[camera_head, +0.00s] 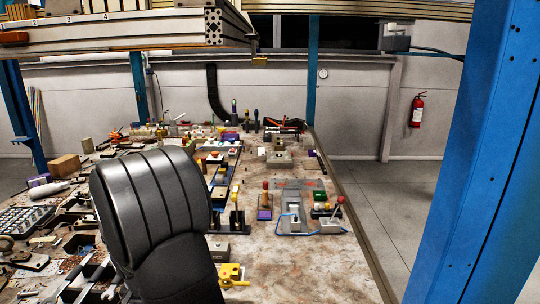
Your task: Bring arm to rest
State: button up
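A large dark grey, ribbed rounded part of my arm (150,210) rises from the bottom edge and fills the left middle of the head view. It stands over the workbench (300,265) and hides a good part of its left and centre. My gripper is not visible in this view, so I cannot see its fingers or anything in them.
Many small parts crowd the bench. A grey plate with a lever (337,212) and a blue cable stands at right; a yellow fitting (232,276) lies at front. The bench's front right is bare. A blue post (490,150) stands at right, an aluminium beam (120,32) overhead.

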jog(key=shift+w+f, duration=0.1)
jog(key=shift+f, duration=0.8)
jog(key=shift+w+r, duration=0.1)
jog(key=shift+r, duration=1.55)
